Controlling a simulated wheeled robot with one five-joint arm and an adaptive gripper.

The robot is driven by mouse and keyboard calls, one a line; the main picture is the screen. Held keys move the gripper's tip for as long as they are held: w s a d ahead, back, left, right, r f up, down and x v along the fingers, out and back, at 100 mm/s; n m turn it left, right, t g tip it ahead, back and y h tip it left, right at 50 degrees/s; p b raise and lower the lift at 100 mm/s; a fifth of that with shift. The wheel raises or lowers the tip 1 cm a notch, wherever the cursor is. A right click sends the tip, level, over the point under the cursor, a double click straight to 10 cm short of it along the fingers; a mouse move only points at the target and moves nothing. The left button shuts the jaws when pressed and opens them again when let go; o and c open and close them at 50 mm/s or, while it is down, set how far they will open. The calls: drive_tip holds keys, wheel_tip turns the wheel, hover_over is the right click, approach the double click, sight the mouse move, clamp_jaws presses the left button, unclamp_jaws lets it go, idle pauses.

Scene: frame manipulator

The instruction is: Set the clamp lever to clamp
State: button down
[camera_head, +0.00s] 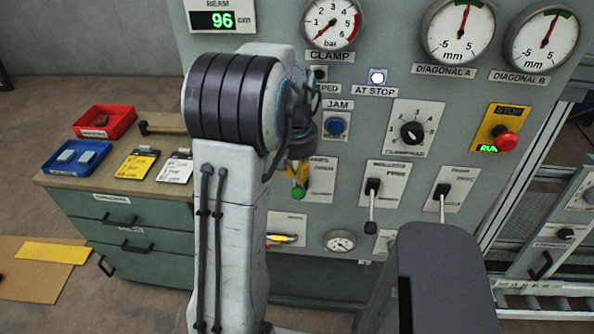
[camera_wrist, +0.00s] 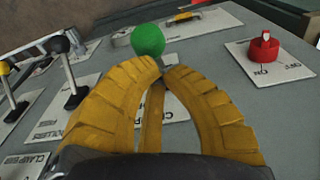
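A lever with a green ball knob (camera_head: 299,193) is on the grey panel, in front of a white label plate (camera_head: 320,185) whose small print I cannot read surely. The green knob (camera_wrist: 148,39) also shows in the wrist view, just beyond my yellow fingertips. My gripper (camera_wrist: 162,69) has its fingertips drawn close together with a narrow gap. In the head view my gripper (camera_head: 300,170) is right above the green knob, partly behind my arm. I cannot tell whether the fingers touch the knob; the lever's stem is mostly hidden.
Two levers stand to the right, the nearer (camera_head: 372,200) and the farther (camera_head: 442,195). A blue button (camera_head: 337,125), a rotary dial (camera_head: 411,132) and a red stop button (camera_head: 509,145) are above. The AT STOP lamp (camera_head: 377,77) is lit. A red knob (camera_wrist: 264,48) shows in the wrist view.

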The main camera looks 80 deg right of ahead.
drive_tip(key=shift+a+f, duration=0.2)
drive_tip(key=shift+f, duration=0.05)
drive_tip(key=shift+f, duration=0.1)
drive_tip(key=shift+w+f, duration=0.1)
drive_tip(key=shift+f, duration=0.05)
idle(0.3)
